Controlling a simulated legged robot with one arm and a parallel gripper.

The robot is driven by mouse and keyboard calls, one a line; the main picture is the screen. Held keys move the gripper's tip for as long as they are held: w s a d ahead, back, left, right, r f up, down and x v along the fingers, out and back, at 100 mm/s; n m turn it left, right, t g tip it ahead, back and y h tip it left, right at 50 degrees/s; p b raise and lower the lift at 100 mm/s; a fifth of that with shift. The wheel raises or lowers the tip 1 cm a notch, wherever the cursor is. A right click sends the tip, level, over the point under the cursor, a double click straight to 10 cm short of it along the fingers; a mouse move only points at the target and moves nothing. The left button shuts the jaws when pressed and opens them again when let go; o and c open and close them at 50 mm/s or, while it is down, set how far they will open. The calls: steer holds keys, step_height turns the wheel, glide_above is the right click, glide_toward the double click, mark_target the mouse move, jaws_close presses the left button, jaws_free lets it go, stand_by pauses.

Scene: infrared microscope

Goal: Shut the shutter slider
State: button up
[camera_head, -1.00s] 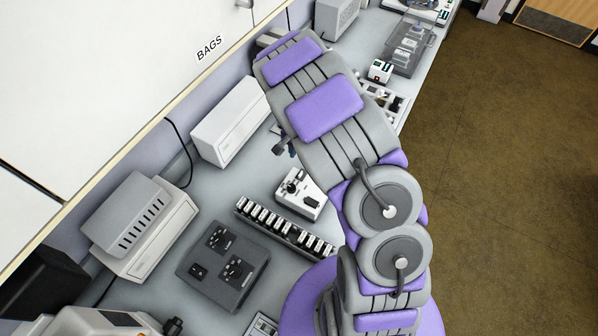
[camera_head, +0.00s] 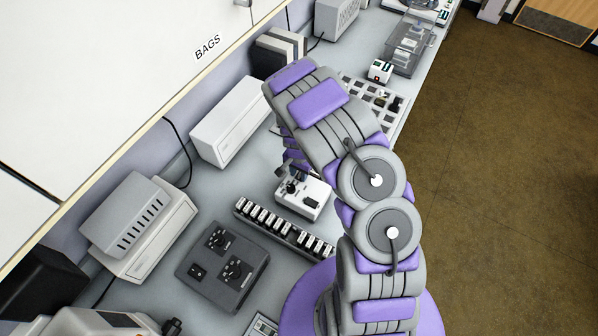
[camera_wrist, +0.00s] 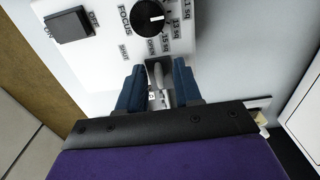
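A white control box (camera_head: 312,205) stands on the bench, with my gripper (camera_head: 289,180) over its left end. In the wrist view the white panel (camera_wrist: 100,25) has a black FOCUS knob (camera_wrist: 147,16) and an ON/OFF rocker switch (camera_wrist: 70,26). The shutter slider (camera_wrist: 158,75) is a small grey lever below the SHUT and OPEN labels, nearer OPEN. My gripper's two dark blue fingers (camera_wrist: 158,88) are apart, one on each side of the slider. Contact between fingers and slider cannot be told. The lower part of the slider is partly hidden.
A rack of several black-and-white slots (camera_head: 283,228) lies close in front of the box. A dark grey control box (camera_head: 224,266) is at the front left. A long white case (camera_head: 229,122) stands behind along the wall. Some bench is clear between them.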

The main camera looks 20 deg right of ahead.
steer(key=shift+c, duration=0.5)
steer(key=shift+d, duration=0.1)
jaws_close()
stand_by(0.8)
